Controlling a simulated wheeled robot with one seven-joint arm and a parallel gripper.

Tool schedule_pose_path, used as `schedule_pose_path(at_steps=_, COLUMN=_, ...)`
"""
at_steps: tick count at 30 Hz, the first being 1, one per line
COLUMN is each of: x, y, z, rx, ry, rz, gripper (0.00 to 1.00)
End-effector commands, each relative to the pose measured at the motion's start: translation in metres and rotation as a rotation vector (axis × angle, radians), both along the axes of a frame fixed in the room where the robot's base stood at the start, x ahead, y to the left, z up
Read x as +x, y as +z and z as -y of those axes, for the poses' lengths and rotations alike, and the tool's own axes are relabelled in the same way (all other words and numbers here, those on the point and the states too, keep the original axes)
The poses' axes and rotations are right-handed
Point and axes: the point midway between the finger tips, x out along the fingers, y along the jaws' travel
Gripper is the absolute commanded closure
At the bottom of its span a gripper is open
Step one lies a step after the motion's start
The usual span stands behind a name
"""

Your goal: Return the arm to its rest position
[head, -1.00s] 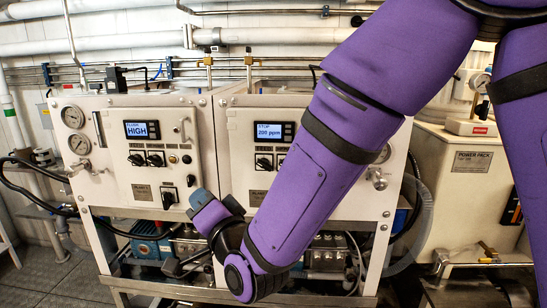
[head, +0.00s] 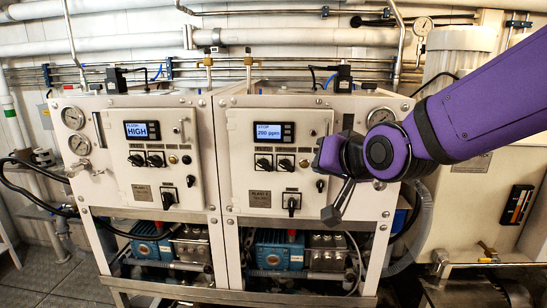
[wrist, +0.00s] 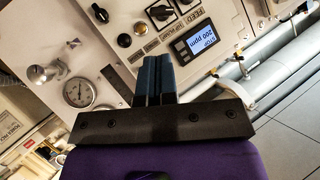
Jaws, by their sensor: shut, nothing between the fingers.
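My gripper (head: 330,153) is in front of the right watermaker panel (head: 262,180), at its right part in the head view. In the wrist view my gripper (wrist: 153,70) shows two dark blue fingers pressed together with nothing between them. The fingertips are hard to make out in the head view.
The left watermaker panel (head: 125,172) stands beside the right one, with knobs and a lit display (head: 142,130). Blue pumps (head: 280,250) sit below. Pipes (head: 120,45) run along the back wall. A cream power unit (head: 470,205) stands at the right, behind my arm.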

Motion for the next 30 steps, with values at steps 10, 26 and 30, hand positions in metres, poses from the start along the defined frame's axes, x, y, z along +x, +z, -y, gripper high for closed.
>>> schedule_pose_path(at_steps=10, x=-0.084, y=0.011, z=0.131, rx=-0.304, ry=-0.073, rz=-0.253, gripper=1.00)
schedule_pose_path(at_steps=26, x=-0.203, y=0.004, z=0.209, rx=-0.475, ry=-0.078, rz=-0.556, gripper=1.00)
schedule_pose_path(at_steps=30, x=-0.203, y=0.003, z=0.209, rx=-0.477, ry=-0.077, rz=-0.558, gripper=1.00)
